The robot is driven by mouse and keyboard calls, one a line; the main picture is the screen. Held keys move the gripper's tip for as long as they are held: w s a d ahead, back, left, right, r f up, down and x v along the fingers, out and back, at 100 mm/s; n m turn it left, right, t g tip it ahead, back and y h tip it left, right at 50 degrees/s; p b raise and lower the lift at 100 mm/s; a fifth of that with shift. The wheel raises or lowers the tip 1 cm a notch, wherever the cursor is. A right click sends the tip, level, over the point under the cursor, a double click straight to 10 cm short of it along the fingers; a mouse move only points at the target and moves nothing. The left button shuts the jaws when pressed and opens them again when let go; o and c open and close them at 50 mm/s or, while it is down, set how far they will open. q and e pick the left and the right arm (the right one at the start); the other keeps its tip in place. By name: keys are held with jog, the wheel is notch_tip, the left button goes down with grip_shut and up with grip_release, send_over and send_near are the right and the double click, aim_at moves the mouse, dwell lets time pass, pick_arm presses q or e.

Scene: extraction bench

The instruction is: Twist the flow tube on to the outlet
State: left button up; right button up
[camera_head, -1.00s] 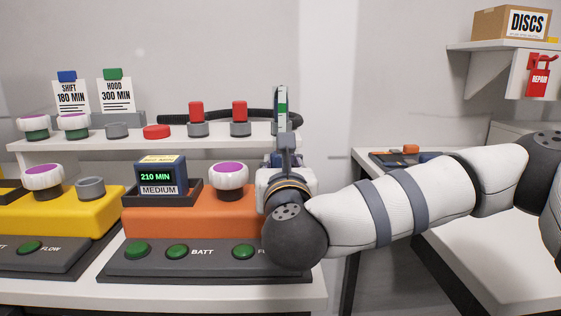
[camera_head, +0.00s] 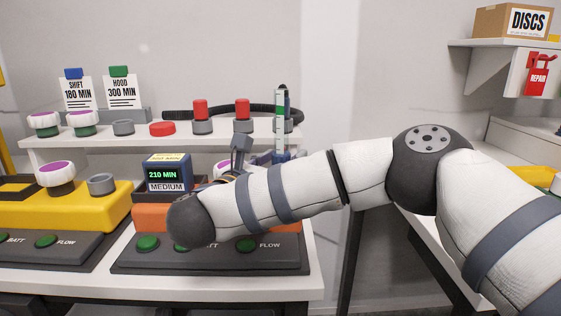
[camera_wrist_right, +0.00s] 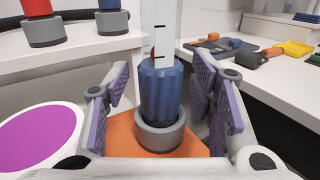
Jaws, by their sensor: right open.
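The flow tube (camera_head: 281,112) stands upright at the right end of the orange unit, with a green band on its white scale. In the right wrist view its ribbed blue collar (camera_wrist_right: 160,88) sits at the grey ring of the outlet (camera_wrist_right: 160,137). I cannot tell how firmly it is seated. My right gripper (camera_wrist_right: 160,73) is open, with its purple-padded fingers on either side of the collar and gaps showing. In the head view my arm hides most of the gripper and the outlet. My left gripper is not in view.
The orange unit (camera_head: 150,217) carries a display box (camera_head: 167,174) and a purple-topped knob (camera_wrist_right: 42,140) left of the gripper. A yellow unit (camera_head: 85,207) stands further left. Behind is a raised white shelf (camera_head: 200,146) with red-capped pieces (camera_head: 201,110) and a black hose (camera_head: 180,115).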

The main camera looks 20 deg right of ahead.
jog(key=v, duration=1.2)
